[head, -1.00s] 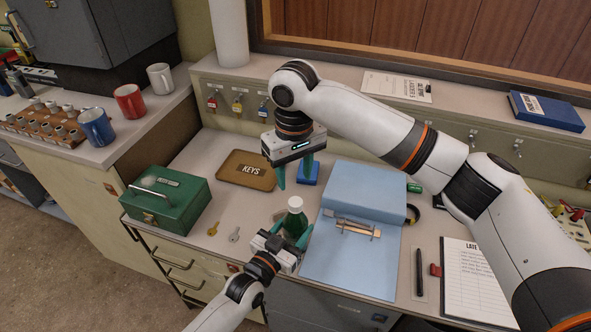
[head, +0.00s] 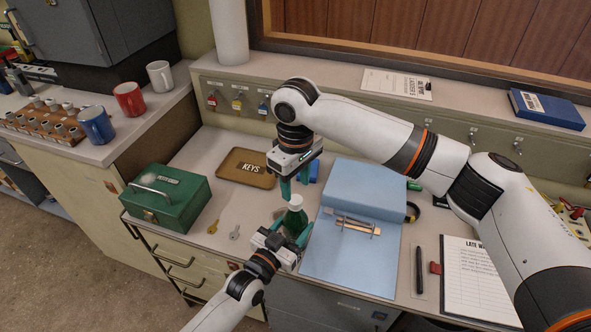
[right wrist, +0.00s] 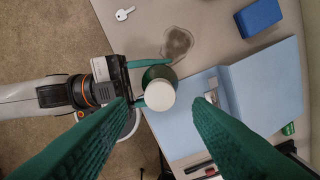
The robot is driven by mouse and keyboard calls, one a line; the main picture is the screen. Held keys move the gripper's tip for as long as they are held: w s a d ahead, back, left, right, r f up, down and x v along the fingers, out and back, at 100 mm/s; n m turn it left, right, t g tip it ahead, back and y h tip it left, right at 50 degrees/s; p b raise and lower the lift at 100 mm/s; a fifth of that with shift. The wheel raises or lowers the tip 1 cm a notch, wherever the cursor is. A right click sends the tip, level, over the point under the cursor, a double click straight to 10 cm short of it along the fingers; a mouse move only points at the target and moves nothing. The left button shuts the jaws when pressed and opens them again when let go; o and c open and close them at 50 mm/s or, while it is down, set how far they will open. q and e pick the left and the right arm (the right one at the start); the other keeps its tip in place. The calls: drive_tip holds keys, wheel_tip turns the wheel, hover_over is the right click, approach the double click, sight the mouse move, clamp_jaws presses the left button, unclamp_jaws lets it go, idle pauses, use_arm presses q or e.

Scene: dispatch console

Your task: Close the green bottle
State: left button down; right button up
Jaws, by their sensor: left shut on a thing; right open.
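The green bottle (head: 297,222) stands upright near the front of the desk, with a white cap (head: 295,201) on its top. I cannot tell whether the cap is tight. My left gripper (head: 292,227) is shut around the bottle's body from the front left. My right gripper (head: 295,190) points down just above the cap, open and empty. The bottle (right wrist: 157,72) is mostly hidden under the cap there.
A blue binder (head: 352,250) lies close to the bottle's right. A small blue box (head: 314,172) stands behind the right gripper. Two keys (head: 235,233) lie to the left, and a brown KEYS tray (head: 245,169) and green cash box (head: 168,199) sit beyond.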

sight(295, 199)
drive_tip(key=shift+f, duration=2.2)
clamp_jaws()
drive_tip(key=shift+o, duration=0.7)
unclamp_jaws()
drive_tip(key=shift+r, duration=0.1)
wheel_tip(295, 199, up, 12)
use_arm(q)
drive_tip(key=shift+c, duration=2.3)
unclamp_jaws()
